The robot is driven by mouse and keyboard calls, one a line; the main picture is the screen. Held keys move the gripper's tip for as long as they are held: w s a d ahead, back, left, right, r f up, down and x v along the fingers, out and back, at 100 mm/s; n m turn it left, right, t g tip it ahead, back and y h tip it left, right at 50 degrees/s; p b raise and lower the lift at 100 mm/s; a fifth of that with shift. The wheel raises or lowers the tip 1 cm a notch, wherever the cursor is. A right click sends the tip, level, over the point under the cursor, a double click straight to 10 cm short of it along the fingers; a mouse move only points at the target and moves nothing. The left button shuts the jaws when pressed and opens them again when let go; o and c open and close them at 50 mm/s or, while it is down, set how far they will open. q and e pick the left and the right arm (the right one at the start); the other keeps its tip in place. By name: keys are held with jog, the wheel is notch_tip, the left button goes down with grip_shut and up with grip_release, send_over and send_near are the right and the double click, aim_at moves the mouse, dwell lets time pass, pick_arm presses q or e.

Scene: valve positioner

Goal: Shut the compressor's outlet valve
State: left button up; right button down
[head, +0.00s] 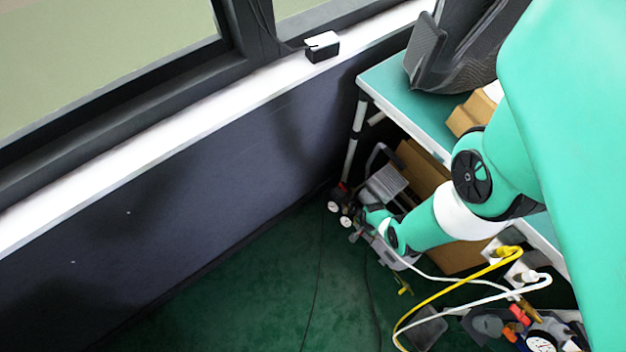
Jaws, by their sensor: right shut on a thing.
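The compressor (388,184), grey with a raised handle, stands on the floor under the workbench. Two round white gauges (334,207) and small dark and red fittings sit at its left end. My right arm reaches down from the right, with its wrist in front of part of the compressor. My right gripper (360,232) is at these fittings, just right of the gauges, shut on the outlet valve. The valve itself is small and mostly hidden by the gripper, so its handle angle cannot be told. My left gripper is not in view.
The workbench (392,80) with a green top stands above the compressor, its leg close behind. Cardboard boxes, yellow and white cables (445,290) and a tool pile with a gauge (540,342) lie to the right. The green floor (250,310) is open at left, with thin dark cables.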

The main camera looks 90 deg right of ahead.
jog(key=c, duration=0.9)
grip_release()
jog(key=shift+r, duration=0.15)
notch_tip(320, 180, up, 11)
jog(key=p, duration=1)
jog(key=shift+w+r, duration=0.1)
jog(key=shift+r, duration=0.1)
